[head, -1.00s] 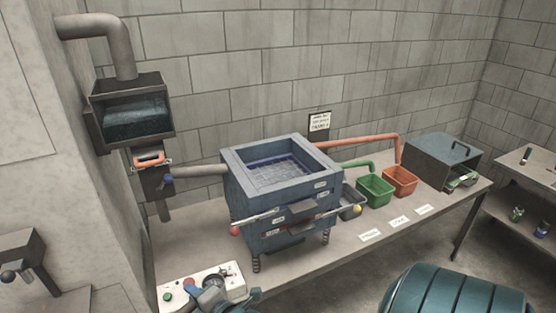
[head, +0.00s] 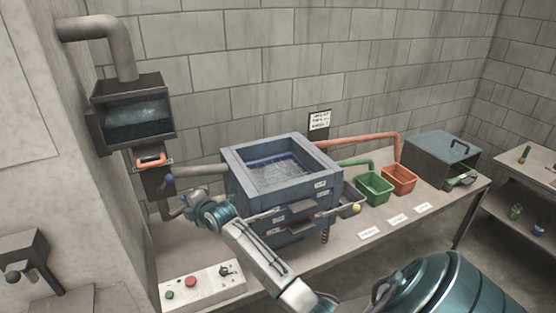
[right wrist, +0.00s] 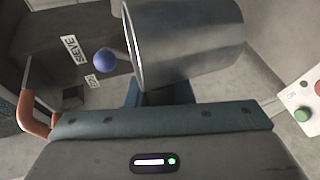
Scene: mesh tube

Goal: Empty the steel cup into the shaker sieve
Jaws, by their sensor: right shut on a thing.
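The steel cup (right wrist: 190,45) fills the top of the right wrist view, lying on its side with its rim to the left. My right gripper (right wrist: 157,92) is shut on it. What is inside the cup does not show. In the head view my right gripper (head: 208,210) is at the left of the shaker, lower than its top frame; I cannot clearly make out the cup there. The shaker sieve (head: 236,160) is a blue-grey square frame with a mesh floor, open at the top. My left gripper is not in view.
A blue knob (right wrist: 105,61) and an orange handle (head: 150,160) are close to the gripper on the left. A control box (head: 200,287) stands at the bench front. Green (head: 375,187) and orange (head: 399,180) bins stand right of the shaker.

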